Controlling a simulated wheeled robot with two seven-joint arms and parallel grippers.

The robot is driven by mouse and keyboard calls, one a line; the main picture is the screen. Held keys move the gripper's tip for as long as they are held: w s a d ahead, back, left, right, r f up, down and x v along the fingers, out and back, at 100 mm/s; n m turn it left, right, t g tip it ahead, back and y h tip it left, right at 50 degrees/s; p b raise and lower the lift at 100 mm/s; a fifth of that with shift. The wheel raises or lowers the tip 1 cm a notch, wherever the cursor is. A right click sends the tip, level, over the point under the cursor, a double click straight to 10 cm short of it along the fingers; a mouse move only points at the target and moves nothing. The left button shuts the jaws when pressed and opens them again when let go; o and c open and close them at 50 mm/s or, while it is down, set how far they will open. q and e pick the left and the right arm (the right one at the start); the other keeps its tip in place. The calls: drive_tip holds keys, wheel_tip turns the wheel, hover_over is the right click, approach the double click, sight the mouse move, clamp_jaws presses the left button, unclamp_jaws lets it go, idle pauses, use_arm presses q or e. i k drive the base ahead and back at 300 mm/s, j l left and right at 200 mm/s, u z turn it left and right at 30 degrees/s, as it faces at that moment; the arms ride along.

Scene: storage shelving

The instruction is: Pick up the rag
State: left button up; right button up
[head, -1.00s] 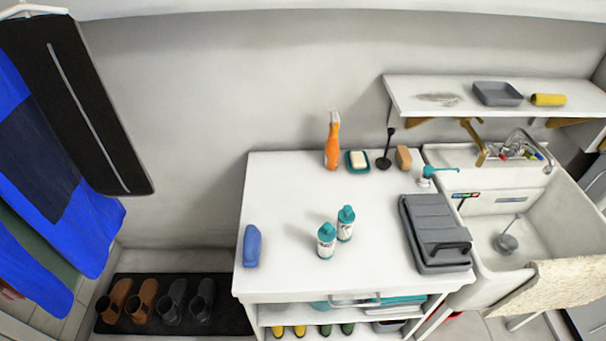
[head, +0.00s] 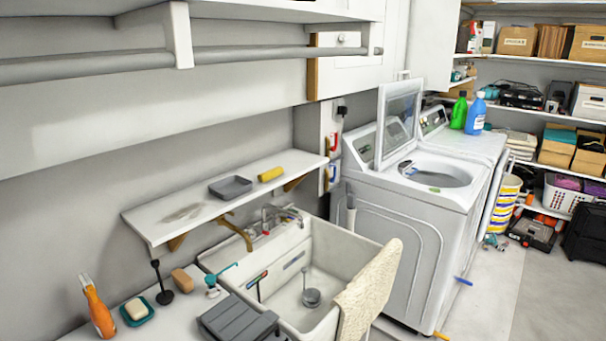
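A cream, rough-textured cloth, which looks like the rag (head: 368,290), hangs over the right front rim of the white utility sink (head: 322,327) in the head view. Its lower end hangs down outside the sink. A greyish patch that could be a flat cloth or a stain (head: 183,213) lies on the wall shelf; I cannot tell which. Neither of my grippers shows in the head view.
The white counter (head: 180,325) at lower left holds an orange spray bottle (head: 98,310), a soap dish (head: 136,312) and a grey case (head: 238,320). An open washing machine (head: 420,205) stands right of the sink. Floor at right (head: 500,300) is mostly clear.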

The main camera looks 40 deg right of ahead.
sight(267, 175)
drive_tip(key=z, duration=0.95)
